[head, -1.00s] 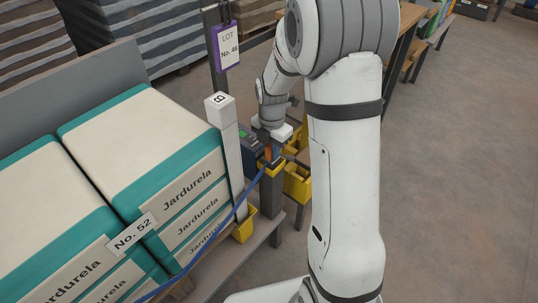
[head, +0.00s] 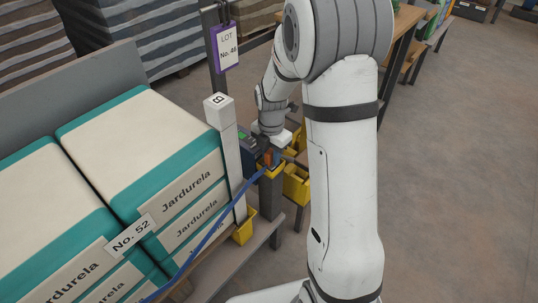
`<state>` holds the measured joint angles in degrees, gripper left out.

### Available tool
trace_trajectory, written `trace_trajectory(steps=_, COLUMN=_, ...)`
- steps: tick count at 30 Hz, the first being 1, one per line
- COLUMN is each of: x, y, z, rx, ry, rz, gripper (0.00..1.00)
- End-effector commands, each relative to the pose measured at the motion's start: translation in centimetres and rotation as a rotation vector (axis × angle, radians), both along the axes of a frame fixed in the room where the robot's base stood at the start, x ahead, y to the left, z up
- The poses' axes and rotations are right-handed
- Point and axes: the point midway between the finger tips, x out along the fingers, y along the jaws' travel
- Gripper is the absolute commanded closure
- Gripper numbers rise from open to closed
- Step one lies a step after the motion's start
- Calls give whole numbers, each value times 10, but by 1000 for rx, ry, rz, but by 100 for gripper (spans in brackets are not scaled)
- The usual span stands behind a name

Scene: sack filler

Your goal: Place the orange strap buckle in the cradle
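The orange strap buckle (head: 267,159) is small in the head view, with a blue strap (head: 213,231) running from it down to the lower left. My gripper (head: 268,153) points down at the buckle and appears shut on it; the fingers are small and partly hidden. The yellow cradle (head: 271,174) is right under the buckle, on top of a grey post. The buckle is at the cradle's opening; I cannot tell whether it touches the bottom.
Stacked white and teal sacks (head: 140,146) fill the left, beside a white post marked B (head: 226,150). A dark device (head: 247,143) stands close to my gripper. Yellow bins (head: 296,184) hang to the right. The floor at right is clear.

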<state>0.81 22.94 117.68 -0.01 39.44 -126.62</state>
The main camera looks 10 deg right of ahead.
Motion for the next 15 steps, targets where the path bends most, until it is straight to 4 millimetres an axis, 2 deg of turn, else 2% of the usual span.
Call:
trace_trajectory(steps=9, x=1, y=0, z=65, rx=0, ry=-6, rz=1, gripper=71)
trace_trajectory(steps=15, x=1, y=1, z=101, rx=0, ry=-4, rz=1, gripper=71)
